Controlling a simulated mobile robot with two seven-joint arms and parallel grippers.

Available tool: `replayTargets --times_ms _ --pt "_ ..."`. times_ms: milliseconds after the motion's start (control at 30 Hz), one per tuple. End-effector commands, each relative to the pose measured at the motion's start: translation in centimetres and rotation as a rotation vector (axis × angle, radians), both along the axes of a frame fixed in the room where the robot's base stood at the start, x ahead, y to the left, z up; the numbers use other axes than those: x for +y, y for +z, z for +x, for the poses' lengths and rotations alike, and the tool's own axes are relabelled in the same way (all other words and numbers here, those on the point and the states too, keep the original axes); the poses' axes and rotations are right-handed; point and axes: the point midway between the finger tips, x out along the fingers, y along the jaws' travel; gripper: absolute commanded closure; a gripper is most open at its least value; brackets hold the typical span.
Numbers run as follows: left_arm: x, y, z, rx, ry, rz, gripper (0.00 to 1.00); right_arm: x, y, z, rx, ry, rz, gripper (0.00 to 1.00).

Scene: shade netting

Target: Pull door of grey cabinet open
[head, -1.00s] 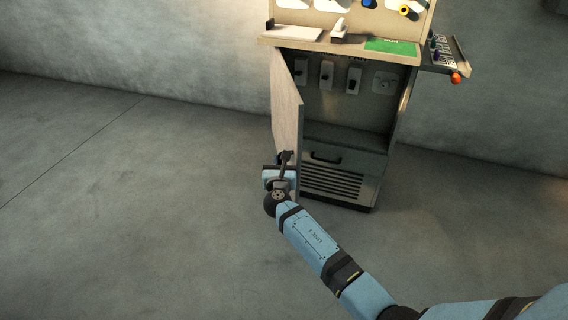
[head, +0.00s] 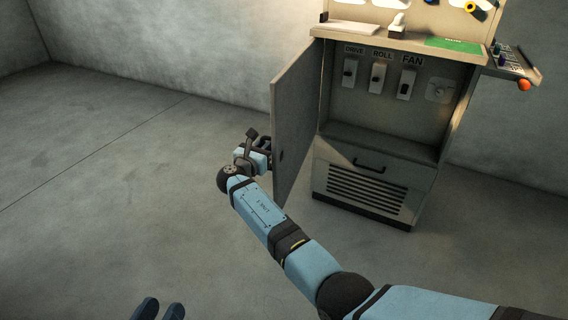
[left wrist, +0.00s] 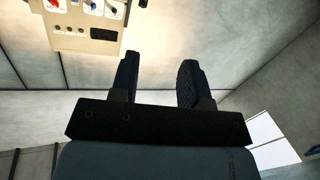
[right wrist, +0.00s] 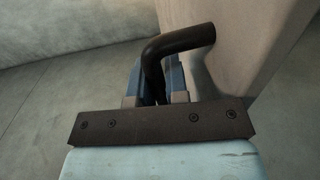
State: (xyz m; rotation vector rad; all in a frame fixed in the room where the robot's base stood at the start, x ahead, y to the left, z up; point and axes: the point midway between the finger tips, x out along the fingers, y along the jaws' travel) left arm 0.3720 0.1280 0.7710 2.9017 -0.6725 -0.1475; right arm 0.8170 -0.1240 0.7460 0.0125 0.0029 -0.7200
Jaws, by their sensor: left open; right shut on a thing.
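The grey cabinet (head: 385,160) stands with its door (head: 297,125) swung well open to the left, showing the inside. My right gripper (head: 262,152) is at the door's outer face, shut on the black bent door handle (right wrist: 180,42). The handle's shaft sits between its fingers in the right wrist view (right wrist: 155,88), and the door panel fills the right of that view. My left gripper (head: 159,309) shows only its fingertips at the bottom of the head view. It is open and empty in the left wrist view (left wrist: 158,75).
Inside are switches labelled DRIVE (head: 350,72), ROLL (head: 380,76) and FAN (head: 407,82). A lower drawer-like panel (head: 370,175) has a black handle and vents. A worktop (head: 400,45) with a green card (head: 455,47) is above. The floor (head: 120,200) left of the door is clear.

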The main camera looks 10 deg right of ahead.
Motion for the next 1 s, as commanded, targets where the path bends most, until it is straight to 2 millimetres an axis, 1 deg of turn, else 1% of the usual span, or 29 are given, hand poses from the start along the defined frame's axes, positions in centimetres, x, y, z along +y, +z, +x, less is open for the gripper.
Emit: replayTargets --times_ms 33,200,400,600,967,1000 --pt "-0.3 -1.3 0.1 -0.004 -0.014 -0.006 0.57 0.9 -0.7 0.7 -0.003 -0.012 -0.001 1.0" --pt "-1.0 -2.3 0.0 0.011 -0.053 -0.016 0.57 2.7 -0.5 2.0 -0.003 -0.055 -0.003 1.0" --pt "-1.5 -2.9 -0.1 0.026 -0.084 -0.018 0.57 4.0 0.0 2.7 -0.002 -0.084 -0.007 1.0" --pt "-1.7 -3.2 -0.2 0.034 -0.096 -0.016 0.57 4.6 0.3 2.8 -0.002 -0.095 -0.01 1.0" --pt "-1.7 -3.1 -0.2 0.037 -0.098 -0.016 0.57 4.8 0.4 2.8 -0.002 -0.094 -0.01 1.0" --pt "-1.7 -3.1 -0.2 0.037 -0.098 -0.016 0.57 4.9 0.4 2.8 -0.002 -0.094 -0.01 0.81"
